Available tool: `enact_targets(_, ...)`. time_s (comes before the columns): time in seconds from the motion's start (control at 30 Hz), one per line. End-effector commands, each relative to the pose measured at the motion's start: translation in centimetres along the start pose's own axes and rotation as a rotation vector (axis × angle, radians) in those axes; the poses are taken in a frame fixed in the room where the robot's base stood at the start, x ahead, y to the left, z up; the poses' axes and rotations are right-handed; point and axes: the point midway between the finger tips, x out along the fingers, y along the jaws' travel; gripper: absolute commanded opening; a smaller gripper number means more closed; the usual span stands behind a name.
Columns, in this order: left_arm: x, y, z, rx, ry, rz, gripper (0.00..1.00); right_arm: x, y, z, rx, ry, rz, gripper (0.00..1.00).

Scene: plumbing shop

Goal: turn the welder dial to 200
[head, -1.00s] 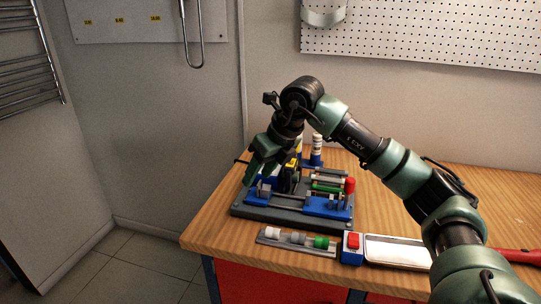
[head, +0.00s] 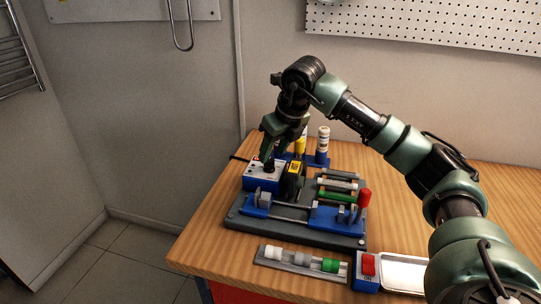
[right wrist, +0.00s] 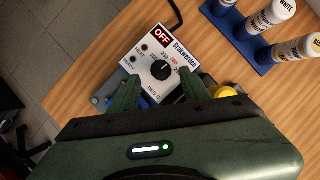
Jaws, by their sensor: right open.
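The welder control box (head: 262,178) is a blue and white unit at the back left of the grey base on the bench. In the right wrist view its white face (right wrist: 155,62) carries a red OFF label, two small lamps, printed numbers and a black dial (right wrist: 161,69) with a white pointer line. The dial's exact setting is too small to read surely. My right gripper (right wrist: 161,88) is open, with its two fingers to either side below the dial and apart from it. In the head view the right gripper (head: 272,148) hangs just above the box. My left gripper is not in view.
A blue rack with labelled bottles (head: 322,146) stands behind. A black and yellow tool (head: 292,180) sits right beside the box.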

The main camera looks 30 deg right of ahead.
Motion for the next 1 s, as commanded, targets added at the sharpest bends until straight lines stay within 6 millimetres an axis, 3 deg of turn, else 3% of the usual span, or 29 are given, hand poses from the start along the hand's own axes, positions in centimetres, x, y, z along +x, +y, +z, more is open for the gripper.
enact_targets(0.23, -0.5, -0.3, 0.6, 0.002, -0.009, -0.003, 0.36, 3.1, 0.0, 0.0, 0.0, 0.001, 0.0, 0.47)
enact_targets(0.57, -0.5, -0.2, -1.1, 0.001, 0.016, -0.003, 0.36, 3.7, 0.0, 0.0, 0.0, 0.0, 0.0, 0.47)
enact_targets(0.77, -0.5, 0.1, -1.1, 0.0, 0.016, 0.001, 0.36, 3.7, 0.0, 0.0, 0.0, 0.0, 0.0, 0.0)
enact_targets(1.0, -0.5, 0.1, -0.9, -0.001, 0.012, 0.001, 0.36, 3.7, -0.1, 0.0, -0.009, -0.001, 0.004, 0.0)
